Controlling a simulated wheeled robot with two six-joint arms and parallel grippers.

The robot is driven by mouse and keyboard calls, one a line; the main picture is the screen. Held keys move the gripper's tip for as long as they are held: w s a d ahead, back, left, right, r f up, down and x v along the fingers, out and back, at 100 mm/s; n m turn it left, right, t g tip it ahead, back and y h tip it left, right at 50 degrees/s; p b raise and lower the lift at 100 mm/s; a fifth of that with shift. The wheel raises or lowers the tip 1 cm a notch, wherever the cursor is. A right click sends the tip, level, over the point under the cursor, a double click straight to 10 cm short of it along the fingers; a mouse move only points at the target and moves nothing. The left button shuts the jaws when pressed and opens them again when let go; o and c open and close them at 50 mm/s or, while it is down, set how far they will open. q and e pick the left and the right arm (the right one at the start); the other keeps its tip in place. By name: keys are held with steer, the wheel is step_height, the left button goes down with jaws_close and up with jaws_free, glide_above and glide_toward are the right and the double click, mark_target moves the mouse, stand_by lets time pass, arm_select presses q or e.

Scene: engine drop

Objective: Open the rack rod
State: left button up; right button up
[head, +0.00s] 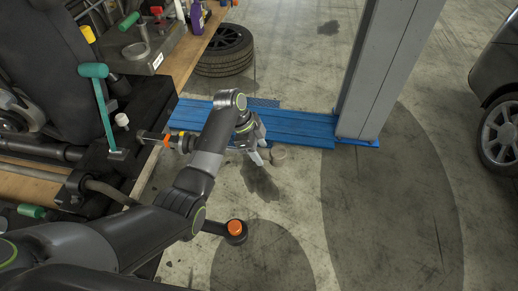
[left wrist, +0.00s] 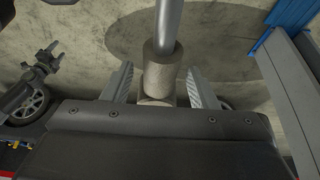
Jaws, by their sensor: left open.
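My left gripper (head: 258,157) hangs over the floor at the end of its arm, just right of the bench side. In the left wrist view its two ridged fingers (left wrist: 160,84) stand apart, one on each side of a grey metal rod (left wrist: 168,22) with a thicker rough collar (left wrist: 160,66). The collar lies between the fingers with gaps visible on both sides. I cannot be sure this is the rack rod. In the head view a small pale round piece (head: 279,152) shows just right of the fingertips; the rest is hard to make out. My right gripper is not seen.
A teal mallet (head: 94,72) stands at the black machinery on the left, beside the wooden bench (head: 187,52). A tyre (head: 224,51) lies on the floor. A blue lift base (head: 290,126) and grey post (head: 377,65) stand beyond the gripper.

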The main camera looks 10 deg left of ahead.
arm_select(q)
steer(key=shift+a+r, duration=0.1)
steer(key=shift+r, duration=0.05)
steer(key=b+v, duration=0.2)
steer(key=v, duration=0.6)
steer(key=shift+w+a+r, duration=0.1)
steer(key=shift+a+r, duration=0.1)
steer(key=shift+r, duration=0.05)
steer(key=p+v, duration=0.7)
steer(key=v, duration=0.1)
steer(key=shift+r, duration=0.25)
steer(key=shift+d, duration=0.1)
